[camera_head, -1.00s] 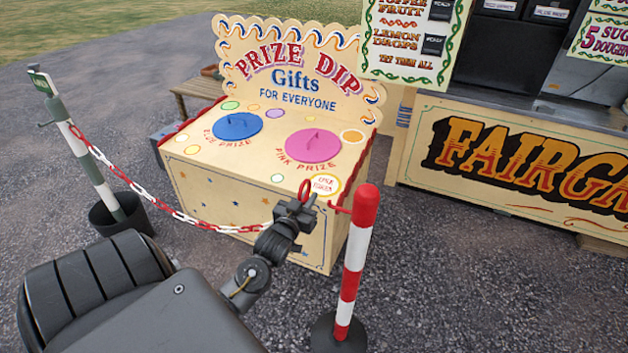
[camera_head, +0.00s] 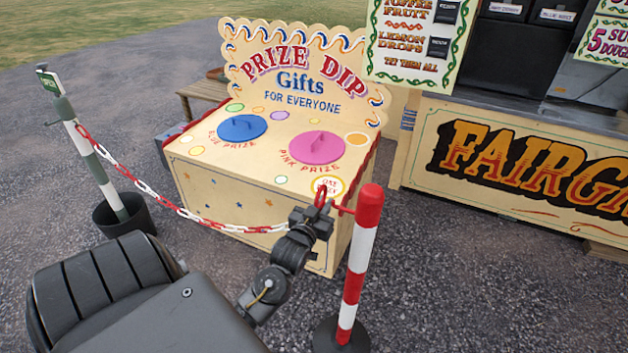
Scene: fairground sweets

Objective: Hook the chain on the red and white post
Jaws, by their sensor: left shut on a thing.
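The red and white chain (camera_head: 180,211) hangs in a sag from the green and white post (camera_head: 97,165) at left to my left gripper (camera_head: 318,213). My left gripper is shut on the chain's end, and a red end link (camera_head: 321,197) sticks up from the jaws. The red and white post (camera_head: 360,265) stands upright just right of the gripper. Its thin red hook (camera_head: 342,209) points left toward the red link. The link and the hook's tip look very close or overlapping; I cannot tell whether the link is on the hook. My right gripper is out of view.
The Prize Dip stall (camera_head: 262,205) stands close behind the chain and gripper. A Fairground counter (camera_head: 520,170) is at the right. The post has a dark round base (camera_head: 341,338). Gravel (camera_head: 480,290) at lower right is clear.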

